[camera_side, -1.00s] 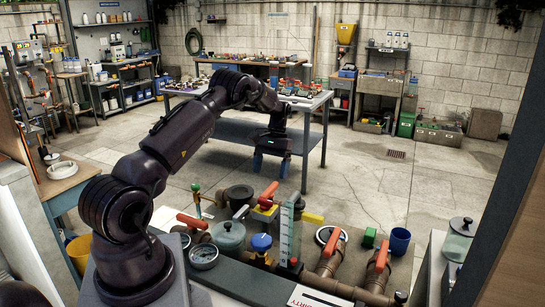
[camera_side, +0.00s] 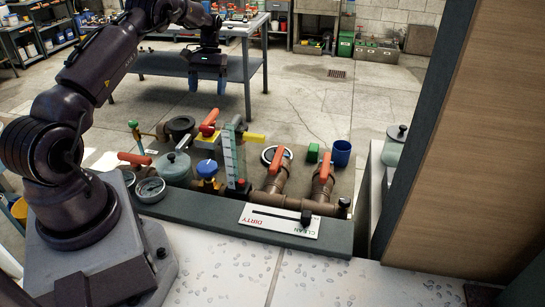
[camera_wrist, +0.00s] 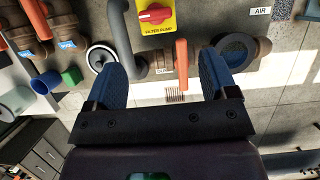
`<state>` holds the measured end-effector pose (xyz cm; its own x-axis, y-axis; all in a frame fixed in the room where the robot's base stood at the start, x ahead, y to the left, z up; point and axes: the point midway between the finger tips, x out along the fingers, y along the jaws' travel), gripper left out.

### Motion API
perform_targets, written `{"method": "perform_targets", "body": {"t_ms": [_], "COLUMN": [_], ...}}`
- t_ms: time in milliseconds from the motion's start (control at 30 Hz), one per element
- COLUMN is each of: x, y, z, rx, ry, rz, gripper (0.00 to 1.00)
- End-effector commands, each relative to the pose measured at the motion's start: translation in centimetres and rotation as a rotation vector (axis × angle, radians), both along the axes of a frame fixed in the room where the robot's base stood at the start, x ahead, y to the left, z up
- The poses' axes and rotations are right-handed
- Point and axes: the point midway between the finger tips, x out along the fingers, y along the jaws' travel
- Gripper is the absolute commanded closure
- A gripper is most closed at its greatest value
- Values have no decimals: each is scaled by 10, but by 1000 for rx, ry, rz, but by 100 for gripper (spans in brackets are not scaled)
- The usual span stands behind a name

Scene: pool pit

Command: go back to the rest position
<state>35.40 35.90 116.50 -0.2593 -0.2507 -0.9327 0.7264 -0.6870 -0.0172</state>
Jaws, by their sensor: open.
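My gripper (camera_side: 207,86) hangs from my dark arm above and beyond the pipework in the side view, its fingers pointing down. In the wrist view my gripper (camera_wrist: 163,78) shows two blue fingers spread wide apart, with nothing held between them. Behind the fingers are a grey pipe and an orange valve handle (camera_wrist: 181,62), which appear apart from the fingers.
Below stand pipes with orange handles (camera_side: 327,168), a blue-knobbed valve (camera_side: 207,168), a clear upright tube (camera_side: 229,158), a blue cup (camera_side: 341,152) and a green block (camera_side: 313,152). A metal table (camera_side: 233,70) stands behind. Open floor lies to the right.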

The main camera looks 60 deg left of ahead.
Motion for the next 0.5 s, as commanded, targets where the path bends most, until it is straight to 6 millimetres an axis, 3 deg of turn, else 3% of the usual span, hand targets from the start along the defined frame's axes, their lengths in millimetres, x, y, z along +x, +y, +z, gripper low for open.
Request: {"method": "perform_targets", "body": {"t_ms": [133, 267, 500], "x": [-8, -6, -14], "y": [-19, -53, -139], "z": [10, 42, 111], "rx": [21, 63, 145], "ry": [-20, -74, -215], "rz": [-5, -53, -198], "gripper": [21, 21, 21]}}
